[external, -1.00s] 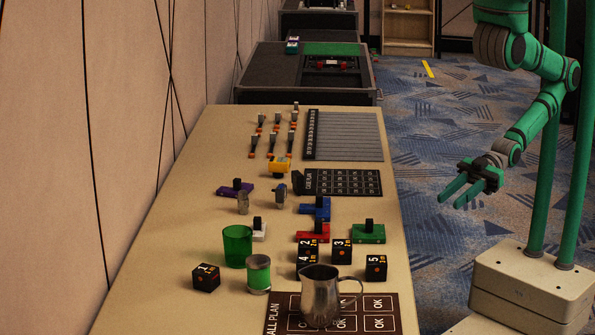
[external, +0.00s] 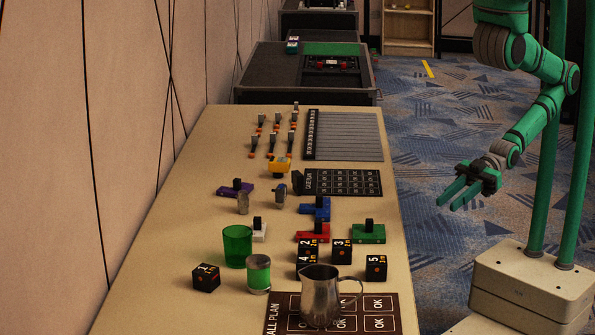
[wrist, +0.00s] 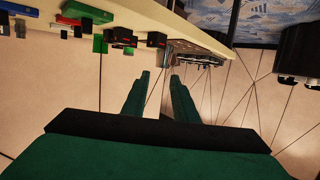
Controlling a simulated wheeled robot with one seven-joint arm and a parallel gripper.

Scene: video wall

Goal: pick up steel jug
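The steel jug (external: 319,297) stands upright on the dark printed plan sheet (external: 383,322) at the near end of the table, its handle toward the right. My gripper (external: 446,201) is in the air off the table's right side, behind and to the right of the jug, well apart from it. Its two green fingers are spread with nothing between them. In the wrist view the fingers (wrist: 158,84) also show apart and empty. I cannot clearly make out the jug in the wrist view.
A green cup (external: 237,246), a green-banded jar (external: 259,273) and several black numbered cubes (external: 376,268) stand close to the jug. Coloured blocks, including a green one (external: 368,233), lie farther back. The floor beside the table (external: 430,270) is clear.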

